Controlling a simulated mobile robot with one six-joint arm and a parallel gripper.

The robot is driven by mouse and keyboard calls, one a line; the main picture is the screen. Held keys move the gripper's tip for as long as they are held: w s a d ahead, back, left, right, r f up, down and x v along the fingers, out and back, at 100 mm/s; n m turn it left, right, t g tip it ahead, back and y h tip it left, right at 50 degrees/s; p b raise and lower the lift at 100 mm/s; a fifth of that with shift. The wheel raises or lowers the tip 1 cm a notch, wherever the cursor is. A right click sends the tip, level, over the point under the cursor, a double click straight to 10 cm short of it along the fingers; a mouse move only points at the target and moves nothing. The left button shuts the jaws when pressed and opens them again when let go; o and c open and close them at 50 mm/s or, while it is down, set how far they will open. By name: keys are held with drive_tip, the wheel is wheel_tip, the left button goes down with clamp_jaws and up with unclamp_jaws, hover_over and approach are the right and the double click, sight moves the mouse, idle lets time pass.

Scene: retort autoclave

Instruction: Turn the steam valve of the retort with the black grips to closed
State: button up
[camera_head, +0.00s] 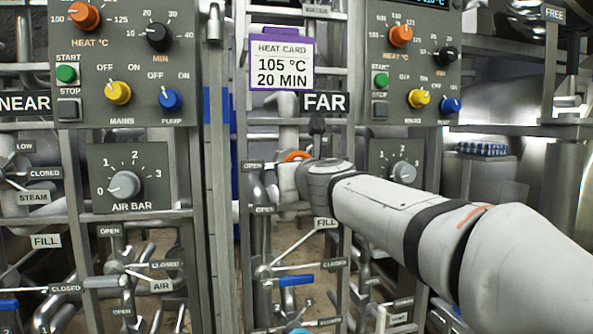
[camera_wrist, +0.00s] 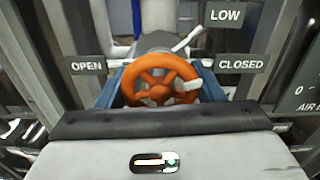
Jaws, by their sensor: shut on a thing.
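An orange handwheel (camera_wrist: 160,67) is in the middle of the wrist view, and its upper rim shows in the head view (camera_head: 297,156). A pale mark (camera_wrist: 193,84) lies on its right side, towards the CLOSED plate (camera_wrist: 241,64); the OPEN plate (camera_wrist: 86,66) is on the left. The LOW plate (camera_wrist: 224,14) is above, with a pale pointer near it. My gripper (camera_wrist: 160,84) is shut on the wheel, with blue-grey fingers at both sides. In the head view my wrist hides most of the wheel, under the FAR sign (camera_head: 324,103). I see no black grips clearly.
A purple-edged heat card (camera_head: 281,63) hangs above the wheel. Pipes and a blue-handled valve (camera_head: 296,280) crowd the space below. There is little free room.

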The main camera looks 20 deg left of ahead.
drive_tip(key=shift+a+f+m, duration=0.1)
drive_tip(key=shift+f+m, duration=0.1)
drive_tip(key=shift+m, duration=1.7)
drive_tip(key=o, duration=1)
drive_tip(key=shift+r, duration=0.1)
drive_tip(key=shift+c, duration=0.2)
drive_tip(key=v, duration=0.8)
drive_tip(key=shift+b, duration=0.45)
drive_tip(key=shift+w, duration=0.1)
